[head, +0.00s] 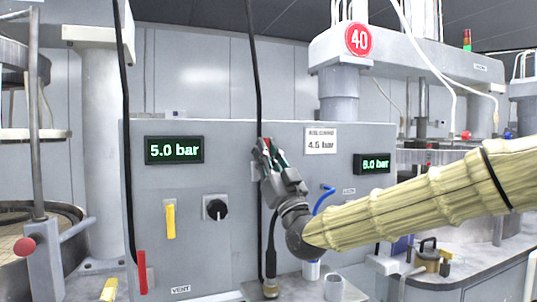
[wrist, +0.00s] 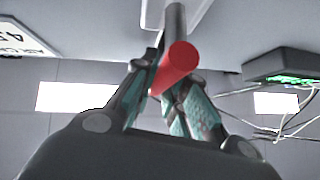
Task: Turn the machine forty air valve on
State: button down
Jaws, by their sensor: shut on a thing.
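The number 40 sign (head: 359,39) is a red disc on the machine above the grey panel (head: 220,270). My gripper (head: 268,152) is up against the upper middle of this panel, left of a white plate (head: 321,140) reading 4.5 bar. In the wrist view my gripper (wrist: 172,88) has its teal-padded fingers shut on a red handle (wrist: 178,62). The handle meets a grey rod or pipe (wrist: 176,20). In the head view the gripper mostly hides the handle, so I cannot tell its valve's position.
The panel also carries a display (head: 174,150) reading 5.0 bar, a second display (head: 372,164), a yellow handle (head: 170,221), a black knob (head: 215,208), a red handle low left (head: 142,272) and a blue handle (head: 323,199). Black cables hang in front. A worktop (head: 455,258) with fittings stands right.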

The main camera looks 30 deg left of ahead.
jog(key=c, duration=1.4)
grip_release()
jog(key=shift+c, duration=0.2)
jog(key=v, duration=1.2)
jog(key=shift+w+d, duration=0.1)
